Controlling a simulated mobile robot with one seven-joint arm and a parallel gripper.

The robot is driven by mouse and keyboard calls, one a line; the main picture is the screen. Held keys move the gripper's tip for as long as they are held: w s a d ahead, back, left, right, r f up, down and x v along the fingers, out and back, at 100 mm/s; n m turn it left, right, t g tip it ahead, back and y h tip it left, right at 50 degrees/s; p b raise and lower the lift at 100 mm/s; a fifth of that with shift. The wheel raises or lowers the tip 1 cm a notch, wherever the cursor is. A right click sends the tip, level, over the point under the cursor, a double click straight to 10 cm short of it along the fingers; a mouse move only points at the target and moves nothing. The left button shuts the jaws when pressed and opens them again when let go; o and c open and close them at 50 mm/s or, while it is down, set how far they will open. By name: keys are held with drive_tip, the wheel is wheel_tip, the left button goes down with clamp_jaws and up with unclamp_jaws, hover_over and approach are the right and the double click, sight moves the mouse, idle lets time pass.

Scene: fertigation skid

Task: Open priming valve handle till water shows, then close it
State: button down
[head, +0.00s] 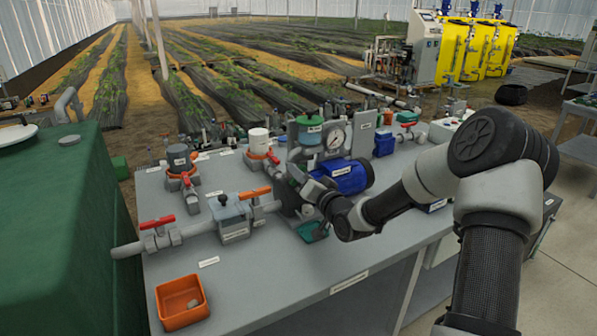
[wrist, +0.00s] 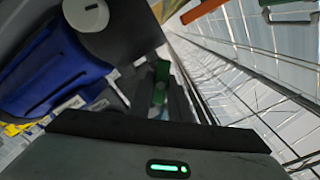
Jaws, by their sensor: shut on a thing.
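My gripper (head: 299,178) reaches in over the bench to the pump, just left of the blue motor (head: 345,177). In the wrist view my gripper (wrist: 161,93) is shut on a narrow green handle (wrist: 162,72), which looks like the priming valve handle. Its valve body and much of the handle are hidden by my fingers and wrist. The exact handle angle cannot be told. A strainer with a green lid (head: 309,121) stands behind the gripper. No running water can be made out.
A pressure gauge (head: 336,137) stands close behind the motor. Red-handled (head: 157,223) and orange-handled (head: 255,193) valves sit on the pipe to the left. An orange bin (head: 182,301) stands at the bench's front left. A green tank (head: 60,230) is at far left.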

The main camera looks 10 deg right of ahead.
drive_tip(key=m+p, duration=0.1)
drive_tip(key=m, duration=0.4)
drive_tip(key=shift+d+f+m+p, duration=0.1)
drive_tip(key=shift+f+m+p, duration=0.05)
drive_tip(key=shift+m+p, duration=0.15)
drive_tip(key=m+p, duration=0.1)
drive_tip(key=m, duration=0.3)
drive_tip(key=shift+f+m, duration=0.15)
drive_tip(key=shift+m, duration=0.25)
drive_tip(key=c, duration=1.7)
unclamp_jaws()
drive_tip(key=p+v, duration=0.1)
drive_tip(key=v, duration=1.6)
drive_tip(key=shift+s+p, duration=0.2)
drive_tip(key=shift+p, duration=0.2)
